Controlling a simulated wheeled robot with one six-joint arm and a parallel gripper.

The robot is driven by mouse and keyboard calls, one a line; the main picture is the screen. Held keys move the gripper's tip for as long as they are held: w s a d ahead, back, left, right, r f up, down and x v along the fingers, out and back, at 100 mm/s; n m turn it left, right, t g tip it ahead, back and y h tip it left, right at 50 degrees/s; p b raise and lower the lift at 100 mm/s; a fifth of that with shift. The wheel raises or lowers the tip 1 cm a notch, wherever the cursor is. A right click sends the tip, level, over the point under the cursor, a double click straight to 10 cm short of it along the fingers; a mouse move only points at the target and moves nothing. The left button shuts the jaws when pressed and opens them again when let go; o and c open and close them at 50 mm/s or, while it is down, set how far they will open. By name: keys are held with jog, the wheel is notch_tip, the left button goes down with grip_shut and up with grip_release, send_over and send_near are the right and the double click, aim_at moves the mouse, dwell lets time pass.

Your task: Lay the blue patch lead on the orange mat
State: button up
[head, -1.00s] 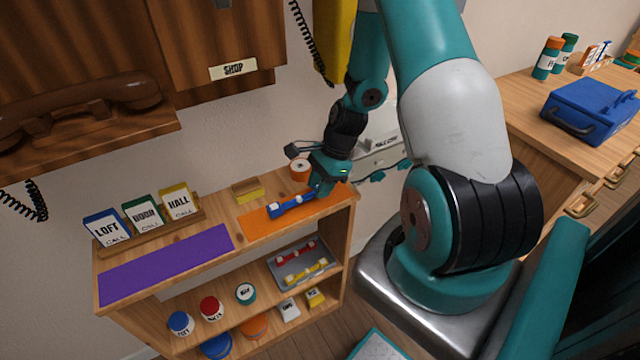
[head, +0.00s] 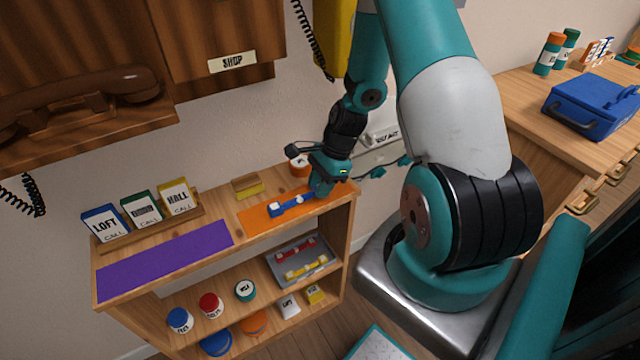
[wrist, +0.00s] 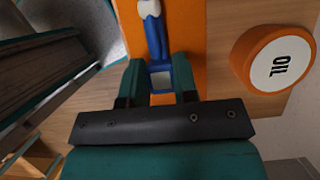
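The blue patch lead (head: 291,206) lies along the orange mat (head: 256,219) on the top of the shelf unit, touching it or very close above it. In the wrist view the lead (wrist: 157,42) runs up the picture over the mat (wrist: 189,30) and has a white part near the top. My gripper (head: 319,192) is at the lead's right end. In the wrist view my gripper's teal fingers (wrist: 160,78) stand one on each side of the lead's near end, seemingly touching it. The exact contact below the lead is hidden.
An orange-rimmed OIL tin (wrist: 277,60) stands close beside the mat. A yellow block (head: 247,187) is behind the mat. A purple mat (head: 165,261) and a card rack (head: 151,226) are to the left. A tray (head: 325,266) with red and yellow leads is on the lower shelf.

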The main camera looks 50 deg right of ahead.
jog(key=o, duration=0.5)
jog(key=shift+o, duration=0.2)
jog(key=v, duration=1.2)
jog(key=shift+p, duration=0.4)
